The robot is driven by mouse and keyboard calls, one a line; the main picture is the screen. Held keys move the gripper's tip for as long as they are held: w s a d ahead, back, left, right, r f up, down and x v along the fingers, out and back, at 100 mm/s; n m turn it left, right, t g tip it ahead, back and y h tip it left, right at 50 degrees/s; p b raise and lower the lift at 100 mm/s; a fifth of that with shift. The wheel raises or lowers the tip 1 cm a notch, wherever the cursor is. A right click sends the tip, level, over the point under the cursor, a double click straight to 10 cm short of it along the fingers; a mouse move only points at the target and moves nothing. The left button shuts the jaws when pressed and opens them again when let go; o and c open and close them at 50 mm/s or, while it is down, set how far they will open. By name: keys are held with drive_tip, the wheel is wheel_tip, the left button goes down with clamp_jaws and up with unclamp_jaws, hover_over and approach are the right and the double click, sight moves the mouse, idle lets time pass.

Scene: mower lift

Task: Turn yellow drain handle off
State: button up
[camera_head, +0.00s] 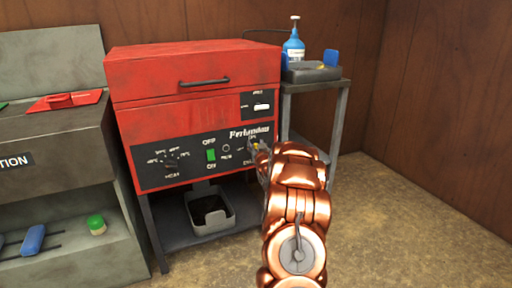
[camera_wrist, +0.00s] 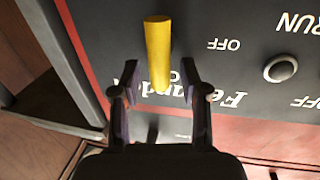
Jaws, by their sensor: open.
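The yellow drain handle (camera_wrist: 157,52) sticks out from the dark control panel of the red machine. In the wrist view it stands upright in the picture, and its lower end lies between my gripper's fingers. My gripper (camera_wrist: 160,84) is open, with one dark finger on each side of the handle and a visible gap to each. I cannot tell how deep the handle sits between the fingers.
The red machine (camera_head: 190,70) has a dial, a green switch (camera_head: 211,155) and a black lid handle. A grey bin (camera_head: 230,222) sits below it. A side stand (camera_head: 335,115) at the right bears a blue bottle (camera_head: 293,50). A grey washer stands left. Floor at right is clear.

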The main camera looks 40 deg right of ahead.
drive_tip(key=shift+w, duration=0.1)
clamp_jaws()
idle(0.3)
idle(0.4)
drive_tip(key=n, duration=0.4)
drive_tip(key=shift+w+a+f+n+t, duration=0.1)
drive_tip(key=shift+w+a+n+t, duration=0.05)
drive_tip(key=shift+a+n+t, duration=0.25)
drive_tip(key=shift+w+a+f+n+t+y+b, duration=0.1)
drive_tip(key=shift+a+f+n+t+y+b, duration=0.25)
drive_tip(key=shift+n+b, duration=1.55)
drive_tip(key=shift+w+a+f+n+t+y+b, duration=0.15)
drive_tip(key=shift+f+n+t+y+b, duration=0.35)
drive_tip(key=shift+n, duration=2.65)
drive_tip(key=shift+a+f+n+t+y+b, duration=0.4)
drive_tip(key=shift+n+b, duration=0.75)
drive_tip(key=shift+n, duration=1.4)
drive_tip(key=shift+d, duration=0.1)
